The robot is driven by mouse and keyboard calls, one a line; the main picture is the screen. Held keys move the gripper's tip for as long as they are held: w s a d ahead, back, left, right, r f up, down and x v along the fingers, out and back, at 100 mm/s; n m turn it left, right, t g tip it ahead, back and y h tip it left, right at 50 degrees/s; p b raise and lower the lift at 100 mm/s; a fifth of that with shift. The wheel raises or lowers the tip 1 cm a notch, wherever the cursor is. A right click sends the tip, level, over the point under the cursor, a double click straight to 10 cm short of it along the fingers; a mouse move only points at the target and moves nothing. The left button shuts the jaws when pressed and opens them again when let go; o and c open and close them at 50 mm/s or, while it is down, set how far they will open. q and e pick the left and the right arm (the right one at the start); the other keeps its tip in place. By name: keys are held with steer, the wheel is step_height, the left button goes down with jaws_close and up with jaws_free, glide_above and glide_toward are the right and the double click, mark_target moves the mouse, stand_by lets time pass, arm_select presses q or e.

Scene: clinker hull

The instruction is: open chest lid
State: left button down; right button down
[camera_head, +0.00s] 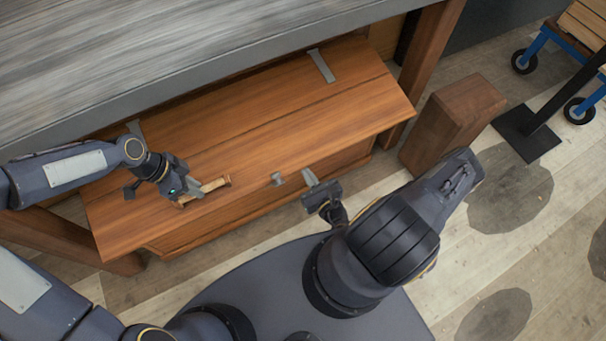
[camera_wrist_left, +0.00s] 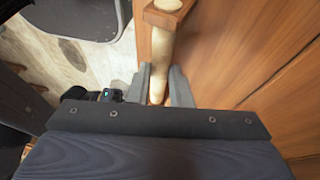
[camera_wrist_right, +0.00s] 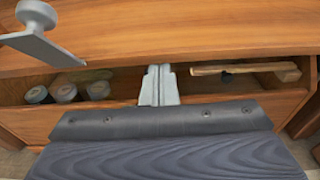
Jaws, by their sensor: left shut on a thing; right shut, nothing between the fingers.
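The wooden chest (camera_head: 155,244) stands partly under a grey-topped bench, with its plank lid (camera_head: 285,115) on top. In the right wrist view a gap shows between the lid's front edge (camera_wrist_right: 200,55) and the chest front (camera_wrist_right: 60,122), so the lid is partly raised. My left gripper (camera_head: 192,191) is shut on the wooden lid handle (camera_head: 217,184); its fingers (camera_wrist_left: 166,85) straddle the pale grip in the left wrist view. A grey hasp (camera_head: 278,179) hangs at the lid's front edge. My right gripper (camera_head: 309,177) is shut and empty, its fingers (camera_wrist_right: 159,82) at the gap.
Inside the chest are several small round tins (camera_wrist_right: 65,92) and a wooden mallet (camera_wrist_right: 245,68). The bench top (camera_head: 170,50) overhangs the chest's back. A wooden post (camera_head: 452,120) stands to the right. Floor at the right (camera_head: 480,260) is open.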

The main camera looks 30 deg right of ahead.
arm_select(q)
steer(key=shift+w+a+f, duration=0.15)
steer(key=shift+w+f, duration=0.05)
steer(key=shift+w, duration=0.25)
steer(key=c, duration=1.3)
jaws_free()
steer(key=shift+f, duration=0.1)
arm_select(e)
steer(key=shift+w+r, duration=0.1)
steer(key=shift+r, duration=0.55)
